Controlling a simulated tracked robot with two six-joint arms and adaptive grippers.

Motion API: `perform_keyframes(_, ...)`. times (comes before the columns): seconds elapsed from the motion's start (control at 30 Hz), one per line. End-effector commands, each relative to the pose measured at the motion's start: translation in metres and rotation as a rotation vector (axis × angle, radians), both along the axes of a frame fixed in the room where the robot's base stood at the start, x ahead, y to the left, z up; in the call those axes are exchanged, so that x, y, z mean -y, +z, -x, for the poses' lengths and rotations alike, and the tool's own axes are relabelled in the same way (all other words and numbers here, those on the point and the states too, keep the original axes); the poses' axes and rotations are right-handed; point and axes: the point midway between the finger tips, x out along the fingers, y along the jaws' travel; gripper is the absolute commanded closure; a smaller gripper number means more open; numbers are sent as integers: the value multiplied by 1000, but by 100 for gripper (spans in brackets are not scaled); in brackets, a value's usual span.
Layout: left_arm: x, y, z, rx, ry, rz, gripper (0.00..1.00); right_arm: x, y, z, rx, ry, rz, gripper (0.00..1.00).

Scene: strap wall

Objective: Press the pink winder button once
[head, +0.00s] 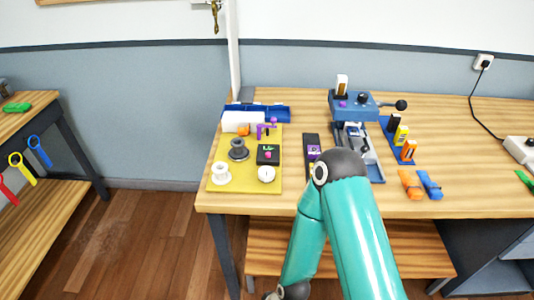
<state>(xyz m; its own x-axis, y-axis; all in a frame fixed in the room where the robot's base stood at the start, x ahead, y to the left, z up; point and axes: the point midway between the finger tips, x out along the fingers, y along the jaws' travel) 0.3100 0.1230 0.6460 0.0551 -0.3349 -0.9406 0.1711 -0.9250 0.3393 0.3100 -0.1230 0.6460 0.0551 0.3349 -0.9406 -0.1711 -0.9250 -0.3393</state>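A small black box (268,154) with a pink button (268,155) on top and a green mark above it sits on a yellow board (255,186) on the left part of the table. A blue machine (362,105) with a dark ball-ended lever stands at the back of the table; it carries a small purple-pink knob (343,104). I cannot tell for sure which of the two is the winder. One teal arm of mine is bent over the front of the table, its elbow right of the yellow board. Neither gripper shows.
The yellow board also holds a dark spool (238,150), a white spool (221,174), a round white dial (266,174) and a purple bracket (267,128). Orange (410,184) and blue (430,185) rolls lie at right. Tabletop right of these is mostly clear.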

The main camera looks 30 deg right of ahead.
Motion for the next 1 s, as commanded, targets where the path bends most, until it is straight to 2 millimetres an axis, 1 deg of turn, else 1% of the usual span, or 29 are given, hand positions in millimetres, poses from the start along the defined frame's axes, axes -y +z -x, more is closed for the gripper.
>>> perform_keyframes(0.03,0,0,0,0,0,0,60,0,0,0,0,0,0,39)
perform_keyframes(0.07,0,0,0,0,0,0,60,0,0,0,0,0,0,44)
perform_keyframes(0.1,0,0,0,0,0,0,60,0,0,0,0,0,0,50)
perform_keyframes(0.17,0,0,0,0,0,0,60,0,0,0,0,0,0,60)
perform_keyframes(0.2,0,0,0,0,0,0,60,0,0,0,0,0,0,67)
perform_keyframes(0.4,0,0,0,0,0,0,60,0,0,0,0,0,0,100)
perform_keyframes(1.0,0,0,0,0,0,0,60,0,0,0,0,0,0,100)
